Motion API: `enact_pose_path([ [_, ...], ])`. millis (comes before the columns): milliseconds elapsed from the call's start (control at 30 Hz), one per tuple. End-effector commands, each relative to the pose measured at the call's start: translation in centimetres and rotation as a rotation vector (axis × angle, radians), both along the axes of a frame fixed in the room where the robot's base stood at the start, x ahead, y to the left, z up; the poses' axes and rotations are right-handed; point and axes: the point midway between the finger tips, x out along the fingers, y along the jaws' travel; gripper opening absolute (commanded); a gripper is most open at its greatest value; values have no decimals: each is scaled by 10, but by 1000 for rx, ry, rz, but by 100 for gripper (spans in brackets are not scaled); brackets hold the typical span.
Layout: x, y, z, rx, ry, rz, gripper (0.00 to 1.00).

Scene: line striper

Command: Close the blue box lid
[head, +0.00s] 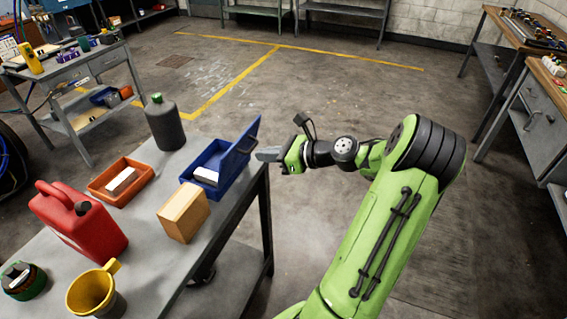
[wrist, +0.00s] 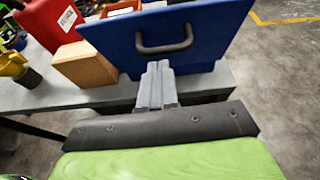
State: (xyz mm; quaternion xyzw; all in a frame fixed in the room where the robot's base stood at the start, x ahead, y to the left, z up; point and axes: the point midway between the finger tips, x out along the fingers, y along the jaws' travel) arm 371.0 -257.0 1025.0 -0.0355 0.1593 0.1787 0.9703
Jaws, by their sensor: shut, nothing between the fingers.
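The blue box (head: 209,174) stands near the right edge of the grey table, with a white item inside it. Its lid (head: 241,149) is raised and leans up on the box's right side. In the wrist view the outer face of the blue lid (wrist: 192,52) fills the upper middle, with a dark grey handle (wrist: 164,38) on it. My gripper (head: 262,154) is shut and empty, just right of the lid. In the wrist view its fingertips (wrist: 158,68) are just below the handle; I cannot tell whether they touch the lid.
A wooden block (head: 183,213), an orange tray (head: 107,186), a red jerry can (head: 80,222), a grey bottle (head: 164,124) and a yellow funnel (head: 93,290) stand on the table (head: 228,223). The floor (head: 310,215) right of the table is clear.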

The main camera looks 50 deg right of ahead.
Motion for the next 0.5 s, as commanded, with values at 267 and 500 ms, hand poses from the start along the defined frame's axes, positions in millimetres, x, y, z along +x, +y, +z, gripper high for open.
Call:
enact_pose_path([
  [267,6,2,4,1,0,-1,0],
  [500,6,2,6,-2,7,0,0],
])
